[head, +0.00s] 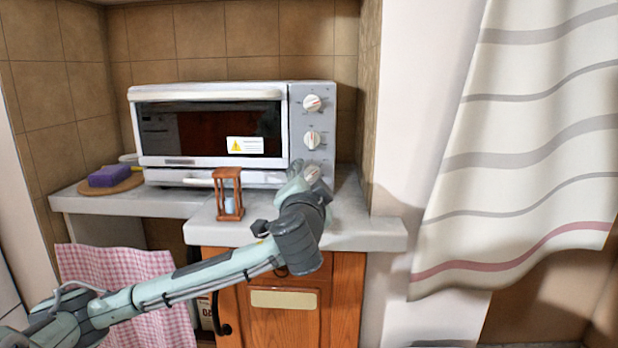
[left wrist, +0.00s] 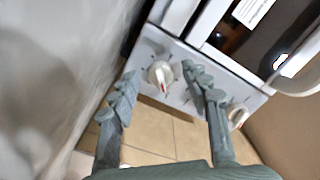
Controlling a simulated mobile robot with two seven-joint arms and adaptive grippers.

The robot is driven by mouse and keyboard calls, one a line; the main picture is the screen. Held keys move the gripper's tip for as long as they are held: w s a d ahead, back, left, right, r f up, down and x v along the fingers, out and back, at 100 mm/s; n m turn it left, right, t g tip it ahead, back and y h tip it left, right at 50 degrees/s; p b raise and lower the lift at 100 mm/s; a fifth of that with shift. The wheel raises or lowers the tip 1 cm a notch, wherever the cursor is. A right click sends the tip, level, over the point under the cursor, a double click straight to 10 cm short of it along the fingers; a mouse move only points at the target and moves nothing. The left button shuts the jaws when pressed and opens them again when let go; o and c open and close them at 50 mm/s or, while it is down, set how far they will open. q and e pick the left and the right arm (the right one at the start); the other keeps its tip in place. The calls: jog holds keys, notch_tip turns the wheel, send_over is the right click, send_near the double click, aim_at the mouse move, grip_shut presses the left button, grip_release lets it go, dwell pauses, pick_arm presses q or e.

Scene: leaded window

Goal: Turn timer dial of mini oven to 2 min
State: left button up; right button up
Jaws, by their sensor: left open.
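The white mini oven (head: 210,93) stands on the counter, with a grey control panel on its right side. The panel carries a top dial (head: 312,102), a middle dial (head: 312,139) and a bottom dial (head: 313,172), the last partly hidden by my left gripper (head: 297,182). In the left wrist view my open left gripper (left wrist: 158,75) has one finger on either side of a white dial (left wrist: 161,75) with a red mark, which looks like the bottom one. Contact cannot be told. Another dial (left wrist: 238,117) shows beyond the right finger. The dial markings are too small to read. My right gripper is not in view.
A wooden hourglass (head: 228,194) stands on the counter (head: 370,232) in front of the oven, left of my left gripper. A purple sponge (head: 110,176) lies on a round board at the left. A tiled side wall rises close to the oven's right. A striped curtain hangs farther right.

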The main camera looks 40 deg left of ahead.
pick_arm(q)
jog(key=shift+w+a, duration=0.15)
jog(key=shift+w, duration=0.05)
jog(key=shift+c, duration=0.2)
grip_shut()
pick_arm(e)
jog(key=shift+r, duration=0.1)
pick_arm(q)
jog(key=shift+m+p, duration=0.35)
jog(key=shift+m, duration=0.25)
jog(key=shift+o, duration=0.2)
grip_release()
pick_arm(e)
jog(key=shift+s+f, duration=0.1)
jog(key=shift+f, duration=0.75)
